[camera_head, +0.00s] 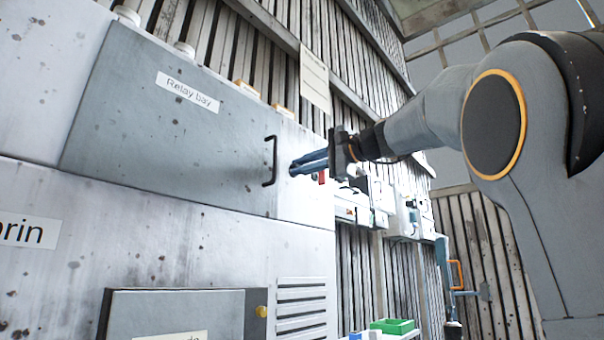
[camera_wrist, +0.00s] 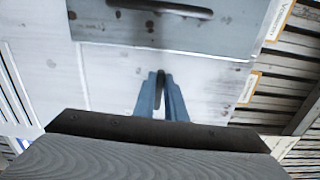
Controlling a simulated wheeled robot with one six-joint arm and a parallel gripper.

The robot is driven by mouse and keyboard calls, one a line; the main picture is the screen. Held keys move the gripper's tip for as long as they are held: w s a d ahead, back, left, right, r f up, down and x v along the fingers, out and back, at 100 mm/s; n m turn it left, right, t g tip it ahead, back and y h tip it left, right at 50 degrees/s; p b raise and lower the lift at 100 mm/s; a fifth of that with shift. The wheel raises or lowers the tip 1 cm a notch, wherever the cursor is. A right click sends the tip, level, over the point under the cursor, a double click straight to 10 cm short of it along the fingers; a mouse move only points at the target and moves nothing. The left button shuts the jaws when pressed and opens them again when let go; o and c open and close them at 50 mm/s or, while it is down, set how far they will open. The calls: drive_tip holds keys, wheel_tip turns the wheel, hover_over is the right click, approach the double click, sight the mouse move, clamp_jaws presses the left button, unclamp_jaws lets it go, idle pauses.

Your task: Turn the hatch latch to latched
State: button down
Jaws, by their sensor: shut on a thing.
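The grey hatch (camera_head: 140,130) labelled "Relay bay" is closed on the white housing, with a black bar handle (camera_head: 269,160) near its right edge. The hatch also fills the top of the wrist view (camera_wrist: 215,38). My gripper (camera_head: 294,168) reaches in from the right, just right of the handle, with blue fingers against the white face. In the wrist view, my gripper (camera_wrist: 160,74) is shut on a small dark latch (camera_wrist: 160,86) beside the hatch edge. The fingers hide most of the latch in the head view, and its turn position is hard to tell.
A smaller grey door (camera_head: 180,308) with a yellow knob (camera_head: 261,311) and a vent (camera_head: 301,310) sit below. White boxes (camera_head: 375,195) hang on the wall behind my gripper. A green bin (camera_head: 392,326) stands low at the right.

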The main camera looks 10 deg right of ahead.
drive_tip(key=shift+d+f+n, duration=0.1)
drive_tip(key=shift+f+n, duration=0.05)
drive_tip(key=shift+n, duration=0.15)
drive_tip(key=c, duration=1.8)
unclamp_jaws()
drive_tip(key=shift+s+d, duration=0.1)
drive_tip(key=b+v, duration=0.1)
drive_tip(key=v, duration=0.6)
drive_tip(key=shift+s+d, duration=0.2)
